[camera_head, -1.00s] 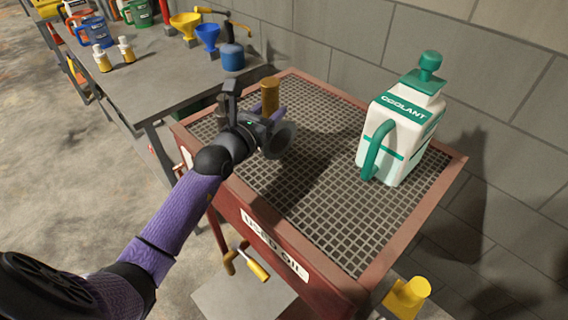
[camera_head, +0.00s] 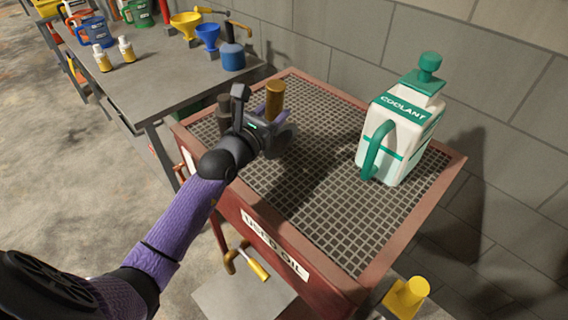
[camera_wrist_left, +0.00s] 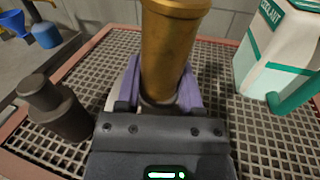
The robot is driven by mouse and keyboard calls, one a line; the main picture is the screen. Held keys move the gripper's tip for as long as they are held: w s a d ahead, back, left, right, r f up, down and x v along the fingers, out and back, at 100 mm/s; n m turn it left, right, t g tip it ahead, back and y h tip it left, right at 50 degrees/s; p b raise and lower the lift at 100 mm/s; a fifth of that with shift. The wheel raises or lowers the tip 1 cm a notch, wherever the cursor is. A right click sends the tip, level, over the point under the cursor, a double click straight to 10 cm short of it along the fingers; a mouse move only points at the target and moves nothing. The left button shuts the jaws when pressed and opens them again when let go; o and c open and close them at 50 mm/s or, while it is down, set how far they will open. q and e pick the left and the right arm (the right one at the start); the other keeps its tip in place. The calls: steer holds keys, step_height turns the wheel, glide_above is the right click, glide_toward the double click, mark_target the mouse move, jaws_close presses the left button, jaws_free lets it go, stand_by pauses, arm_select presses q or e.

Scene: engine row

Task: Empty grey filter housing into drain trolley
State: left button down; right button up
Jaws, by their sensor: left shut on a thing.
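A brass-coloured cylinder (camera_head: 275,98) stands upright over the mesh top of the red drain trolley (camera_head: 405,237), labelled USED OIL. My left gripper (camera_head: 272,116) has its purple fingers shut around the cylinder's lower part. In the left wrist view the cylinder (camera_wrist_left: 172,45) rises between the fingers and has a darker lower end. Its base is hidden, so I cannot tell whether it touches the mesh. A dark grey stepped cylinder (camera_wrist_left: 65,112) stands on the mesh to the left of the gripper. It also shows in the head view (camera_head: 224,110), partly behind my wrist.
A white coolant jug (camera_head: 398,135) with green handle and cap stands on the trolley's right side. A grey workbench (camera_head: 165,85) holds funnels, bottles and jugs to the left. A block wall runs behind. The front-middle mesh is clear.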

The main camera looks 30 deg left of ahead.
arm_select(q)
steer(key=shift+s+d+r+m+t, duration=0.1)
steer(key=shift+s+d+m+t, duration=0.05)
steer(key=shift+d+m, duration=0.3)
steer(key=shift+s+d+m+t, duration=0.15)
steer(key=shift+d+m, duration=0.15)
steer(key=shift+m, duration=0.15)
stand_by(0.6)
steer(key=shift+s+d+m, duration=0.2)
steer(key=shift+d+m, duration=0.5)
steer(key=shift+m, duration=0.2)
stand_by(0.6)
steer(key=shift+s+d+f+m+t+h+b, duration=0.2)
steer(key=shift+d+m+b, duration=0.1)
steer(key=shift+d+m, duration=0.25)
steer(key=shift+s+d+f+m+t+h+b, duration=0.1)
steer(key=shift+s+d+m+t+h+b, duration=0.2)
steer(key=shift+m, duration=0.4)
steer(key=shift+d+f+m+h+b, duration=0.15)
steer(key=shift+d+m+b, duration=0.15)
steer(key=shift+d+m, duration=0.3)
stand_by(1.2)
steer(key=shift+a, duration=0.1)
stand_by(0.7)
